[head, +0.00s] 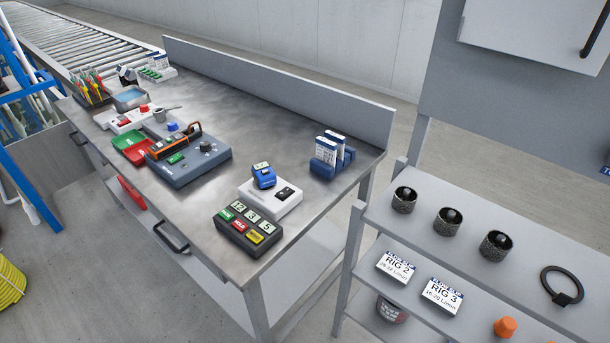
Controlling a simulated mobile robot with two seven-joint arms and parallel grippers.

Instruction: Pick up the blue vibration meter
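A small blue handheld device (264,178) with a pale display on top, which looks like the vibration meter, sits on a white base (286,203) near the right end of the steel workbench (222,108). The white base has a dark panel on its right part. Neither of my grippers is in the head view, so nothing is seen touching the meter.
A dark box with number tiles and coloured keys (247,229) stands just in front of the white base. A blue card holder (325,169) is behind it. A blue-grey instrument box (206,165) lies to the left. A grey shelf rack (340,270) stands right of the bench.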

